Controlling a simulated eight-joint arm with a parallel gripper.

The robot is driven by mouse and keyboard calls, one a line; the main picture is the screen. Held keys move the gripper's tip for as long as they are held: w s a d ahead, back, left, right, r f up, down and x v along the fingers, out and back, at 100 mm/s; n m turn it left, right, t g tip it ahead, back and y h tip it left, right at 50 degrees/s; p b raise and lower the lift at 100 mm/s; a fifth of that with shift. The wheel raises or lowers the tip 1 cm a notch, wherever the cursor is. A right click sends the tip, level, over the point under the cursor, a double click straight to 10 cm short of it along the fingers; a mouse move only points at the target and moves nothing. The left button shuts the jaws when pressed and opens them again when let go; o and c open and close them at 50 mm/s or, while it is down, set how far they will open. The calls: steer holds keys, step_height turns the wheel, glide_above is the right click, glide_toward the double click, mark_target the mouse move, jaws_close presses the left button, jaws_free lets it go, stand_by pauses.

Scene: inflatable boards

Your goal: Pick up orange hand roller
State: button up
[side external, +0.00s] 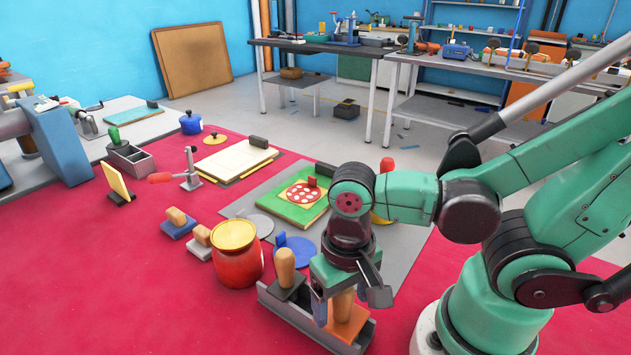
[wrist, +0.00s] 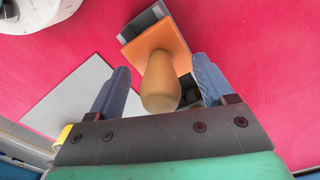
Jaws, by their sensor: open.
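The orange hand roller shows as an orange base (side external: 350,323) with a rounded wooden handle, standing in the right end of a grey tray (side external: 292,316). In the wrist view its wooden handle (wrist: 160,85) points toward the camera, with the orange base beyond it. My gripper (side external: 348,299) is over it, pointing down. In the wrist view my open gripper (wrist: 162,66) has one finger on each side of the handle, with visible gaps. In the side view my gripper hides part of the handle.
A dark-based tool with a wooden handle (side external: 285,266) stands beside it in the tray. A red jar with a yellow lid (side external: 236,255) is close to the left. A green board (side external: 300,205) lies on a grey mat behind. Red floor at front left is clear.

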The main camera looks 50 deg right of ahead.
jaws_close()
stand_by(0.3)
steer(key=shift+r, duration=0.1)
step_height(320, 180, up, 20)
stand_by(0.9)
